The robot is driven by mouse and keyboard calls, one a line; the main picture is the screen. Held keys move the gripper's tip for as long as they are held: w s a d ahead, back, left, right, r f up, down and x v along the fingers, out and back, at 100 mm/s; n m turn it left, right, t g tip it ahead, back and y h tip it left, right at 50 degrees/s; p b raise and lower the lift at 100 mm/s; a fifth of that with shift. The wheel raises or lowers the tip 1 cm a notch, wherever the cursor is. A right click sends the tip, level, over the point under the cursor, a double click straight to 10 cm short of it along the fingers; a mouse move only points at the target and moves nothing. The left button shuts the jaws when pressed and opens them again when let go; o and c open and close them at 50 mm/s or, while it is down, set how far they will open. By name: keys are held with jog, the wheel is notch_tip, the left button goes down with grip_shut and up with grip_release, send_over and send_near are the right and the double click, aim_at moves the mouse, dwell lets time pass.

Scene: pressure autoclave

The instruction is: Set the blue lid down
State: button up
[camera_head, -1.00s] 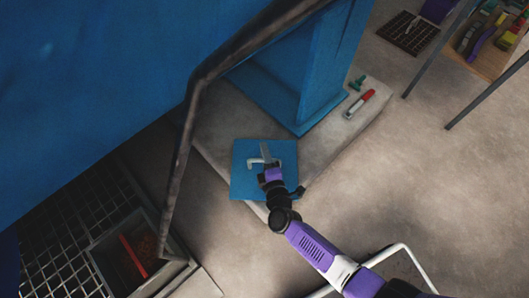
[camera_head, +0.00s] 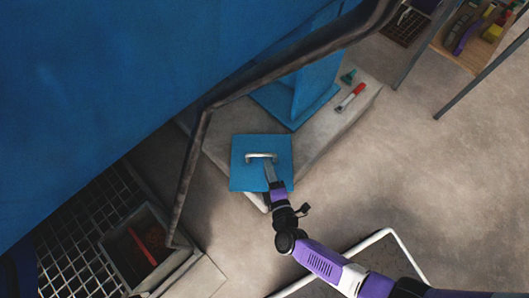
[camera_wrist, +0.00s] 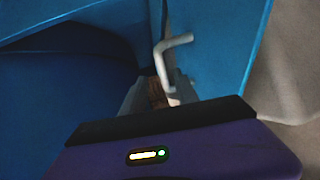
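The blue lid (camera_head: 246,180) is a flat square plate with a pale bar handle (camera_head: 262,156) on top. In the head view it appears to rest on the concrete slab, partly over the slab's front edge; I cannot tell whether it touches fully. My gripper (camera_head: 268,166) is at the handle, its fingers reaching up to it from below in the picture. In the wrist view the handle (camera_wrist: 172,48) comes down towards the gap between my fingers (camera_wrist: 160,90). The fingers stand apart, with a gap wider than the bar. Part of the lid (camera_wrist: 225,45) shows there too.
The concrete slab (camera_head: 330,120) bears a blue support foot (camera_head: 300,95) beside the lid and a red marker (camera_head: 350,97). A rusty rail (camera_head: 192,160) crosses at left, near a floor grating (camera_head: 75,245). Open floor (camera_head: 420,180) lies to the right.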

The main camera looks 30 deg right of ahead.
jog(key=shift+p+v, duration=0.35)
jog(key=shift+v, duration=0.95)
jog(key=shift+s+d, duration=0.1)
jog(key=shift+s, duration=0.1)
jog(key=s+d+r+m+y, duration=0.1)
jog(key=s+r+m, duration=0.4)
jog(key=r, duration=0.6)
jog(key=s+d+r+m+y, duration=0.1)
jog(key=s+r+m, duration=0.4)
jog(key=s+r, duration=0.5)
jog(key=s+d+r+m+y, duration=0.1)
jog(key=s+r+m, duration=0.4)
jog(key=r, duration=0.7)
jog(key=s, duration=0.2)
jog(key=shift+s+d+g, duration=0.3)
jog(key=shift+s, duration=0.05)
